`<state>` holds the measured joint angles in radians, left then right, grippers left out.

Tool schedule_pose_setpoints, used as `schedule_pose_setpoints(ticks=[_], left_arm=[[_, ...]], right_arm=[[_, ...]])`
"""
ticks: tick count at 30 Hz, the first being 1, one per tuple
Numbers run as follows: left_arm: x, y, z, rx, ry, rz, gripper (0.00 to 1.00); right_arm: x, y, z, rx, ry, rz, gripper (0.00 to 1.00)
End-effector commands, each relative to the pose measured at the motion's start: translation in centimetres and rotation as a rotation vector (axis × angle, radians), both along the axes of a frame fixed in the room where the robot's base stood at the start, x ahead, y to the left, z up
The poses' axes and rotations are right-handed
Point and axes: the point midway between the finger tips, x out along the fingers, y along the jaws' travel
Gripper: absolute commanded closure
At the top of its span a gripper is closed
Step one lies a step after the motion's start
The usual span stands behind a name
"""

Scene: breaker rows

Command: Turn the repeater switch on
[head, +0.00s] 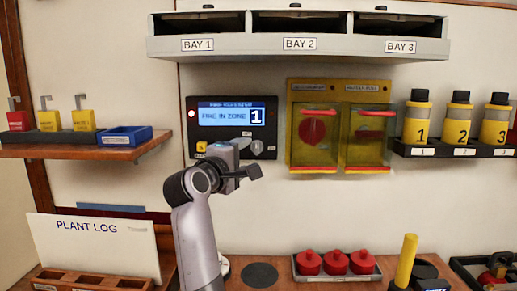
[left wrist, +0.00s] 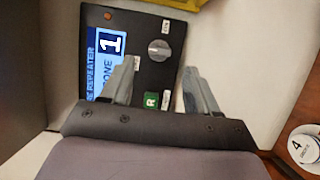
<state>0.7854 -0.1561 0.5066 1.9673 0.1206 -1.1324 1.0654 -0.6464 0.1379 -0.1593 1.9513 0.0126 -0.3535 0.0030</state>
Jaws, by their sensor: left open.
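The black repeater panel (head: 232,131) is on the wall, with a blue display reading a fire in zone 1. It fills the upper middle of the left wrist view (left wrist: 145,75), turned on its side. Its round grey switch knob (left wrist: 159,50) has small white labels beside it, too small to read surely; the knob also shows in the head view (head: 257,147). My left gripper (head: 250,172) is in front of the panel's lower right part. In the left wrist view its fingers (left wrist: 160,68) are apart and empty, with the knob showing between and beyond the tips. My right gripper is not in view.
Yellow-framed covered boxes (head: 339,125) are right of the panel. A bay shelf (head: 300,45) juts out above. A left shelf (head: 85,148) holds tags and a blue tray (head: 125,135). Bottles stand at right. Red-capped items and a yellow stick (head: 405,262) are on the counter below.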

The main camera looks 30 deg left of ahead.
Motion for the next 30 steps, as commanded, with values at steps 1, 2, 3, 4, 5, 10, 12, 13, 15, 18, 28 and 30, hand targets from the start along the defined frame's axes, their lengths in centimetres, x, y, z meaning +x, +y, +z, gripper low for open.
schedule_pose_setpoints(ticks=[1,2,3,4,5,10,12,13,15,18,28,30], left_arm=[[0.4,0.1,0.1,0.001,0.001,-0.001,0.4],[0.7,0.1,0.1,0.001,0.0,0.0,0.4],[1.2,0.2,0.1,0.001,0.002,-0.001,0.4],[1.6,0.2,0.1,0.002,0.002,-0.001,0.4],[1.9,0.3,0.1,0.002,0.002,-0.001,0.4],[4.1,0.6,0.1,0.003,0.002,0.0,0.4],[4.8,0.8,0.1,0.003,0.002,0.0,0.4],[5.1,0.8,0.1,0.003,0.002,0.0,0.4],[5.6,0.9,0.1,0.003,0.001,0.0,0.4],[6.2,1.0,0.1,0.003,0.001,-0.001,0.4],[6.6,1.0,0.0,0.004,0.001,0.0,0.4],[6.6,1.0,0.0,0.004,0.001,0.0,0.46]], right_arm=[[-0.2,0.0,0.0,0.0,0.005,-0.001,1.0],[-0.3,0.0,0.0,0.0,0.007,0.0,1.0],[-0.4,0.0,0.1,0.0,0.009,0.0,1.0],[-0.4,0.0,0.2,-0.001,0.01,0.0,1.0],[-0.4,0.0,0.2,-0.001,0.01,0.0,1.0],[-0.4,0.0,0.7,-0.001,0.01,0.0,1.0],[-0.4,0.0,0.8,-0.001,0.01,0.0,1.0],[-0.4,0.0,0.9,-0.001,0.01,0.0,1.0],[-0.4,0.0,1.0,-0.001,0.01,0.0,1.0],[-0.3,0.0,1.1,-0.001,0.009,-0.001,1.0],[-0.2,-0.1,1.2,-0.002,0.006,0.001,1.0],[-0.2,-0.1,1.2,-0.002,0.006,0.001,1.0]])
